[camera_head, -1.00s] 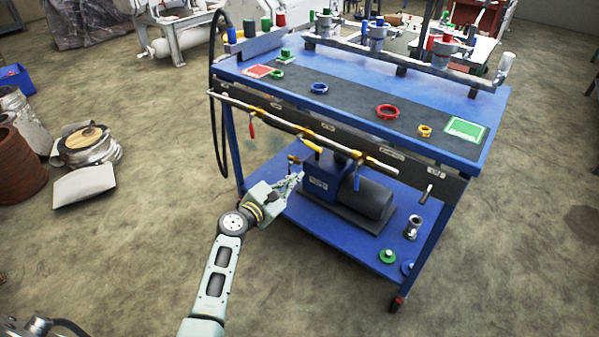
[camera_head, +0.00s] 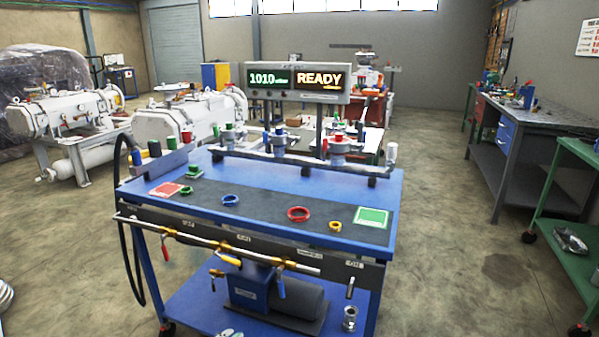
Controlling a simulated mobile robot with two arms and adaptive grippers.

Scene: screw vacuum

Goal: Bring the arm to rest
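Only a pale sliver at the bottom edge, which looks like the tip of my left gripper (camera_head: 229,333), shows in front of the cart's lower shelf. Whether it is open or shut cannot be seen. The rest of that arm is below the picture, and my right gripper is out of view. The blue cart (camera_head: 265,170) stands ahead with a dark mat on top. Red, blue and yellow rings, a red square and a green square (camera_head: 371,217) lie on it. A manifold pipe (camera_head: 300,161) runs along its back.
A display (camera_head: 297,80) behind the cart reads 1010 and READY. A pump (camera_head: 277,296) sits on the lower shelf. White vacuum tanks (camera_head: 70,113) stand at the left. A grey workbench (camera_head: 545,131) and a green cart (camera_head: 570,205) stand at the right, with open floor between.

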